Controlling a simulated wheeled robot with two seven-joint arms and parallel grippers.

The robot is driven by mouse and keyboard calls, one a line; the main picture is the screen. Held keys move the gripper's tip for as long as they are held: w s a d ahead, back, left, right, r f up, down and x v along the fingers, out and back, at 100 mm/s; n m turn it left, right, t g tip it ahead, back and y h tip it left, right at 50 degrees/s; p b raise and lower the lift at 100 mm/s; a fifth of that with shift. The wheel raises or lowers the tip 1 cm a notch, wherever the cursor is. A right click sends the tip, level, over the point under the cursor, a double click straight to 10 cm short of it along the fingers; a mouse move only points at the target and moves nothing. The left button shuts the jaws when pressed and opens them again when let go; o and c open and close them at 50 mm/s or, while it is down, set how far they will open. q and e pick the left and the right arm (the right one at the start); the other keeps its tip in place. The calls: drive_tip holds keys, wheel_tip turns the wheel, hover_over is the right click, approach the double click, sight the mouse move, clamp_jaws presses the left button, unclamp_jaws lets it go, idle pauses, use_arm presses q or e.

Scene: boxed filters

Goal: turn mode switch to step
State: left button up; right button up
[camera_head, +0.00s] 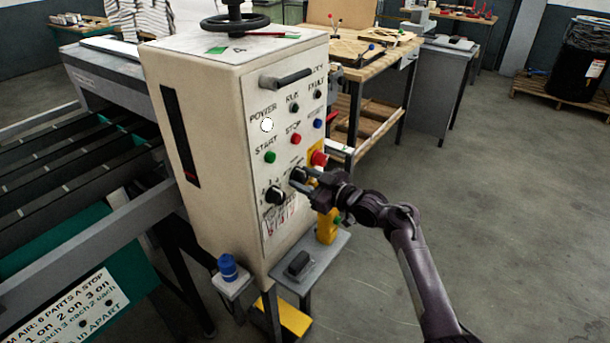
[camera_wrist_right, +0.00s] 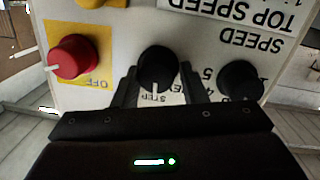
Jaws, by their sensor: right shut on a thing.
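The mode switch is a round black knob (camera_wrist_right: 158,66) in the right wrist view, where the panel appears upside down. A white line on the knob points down in that picture, at lettering that reads STEP. My right gripper (camera_wrist_right: 158,82) is shut on the knob, one finger on each side. In the head view, the mode switch (camera_head: 297,174) is on the lower part of the cream control cabinet's front (camera_head: 255,95). My right gripper (camera_head: 305,181) reaches it from the right and partly hides it. My left gripper is not in view.
A red knob (camera_wrist_right: 73,56) on a yellow OFF plate and a black speed knob (camera_wrist_right: 240,79) flank the switch closely. A bar handle (camera_head: 287,79) sticks out above. A small shelf (camera_head: 312,262) juts out below. The floor at right is open.

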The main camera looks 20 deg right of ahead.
drive_tip(key=shift+w+d+r+m, duration=0.25)
drive_tip(key=shift+r+m, duration=0.15)
drive_tip(key=shift+r, duration=0.1)
drive_tip(key=o, duration=0.7)
drive_tip(key=shift+c, duration=0.2)
drive_tip(key=shift+o, duration=1.1)
drive_tip(key=shift+f, duration=0.35)
drive_tip(key=b+v, duration=0.1)
drive_tip(key=v, duration=0.6)
drive_tip(key=shift+s, duration=0.35)
drive_tip(key=shift+d, duration=0.15)
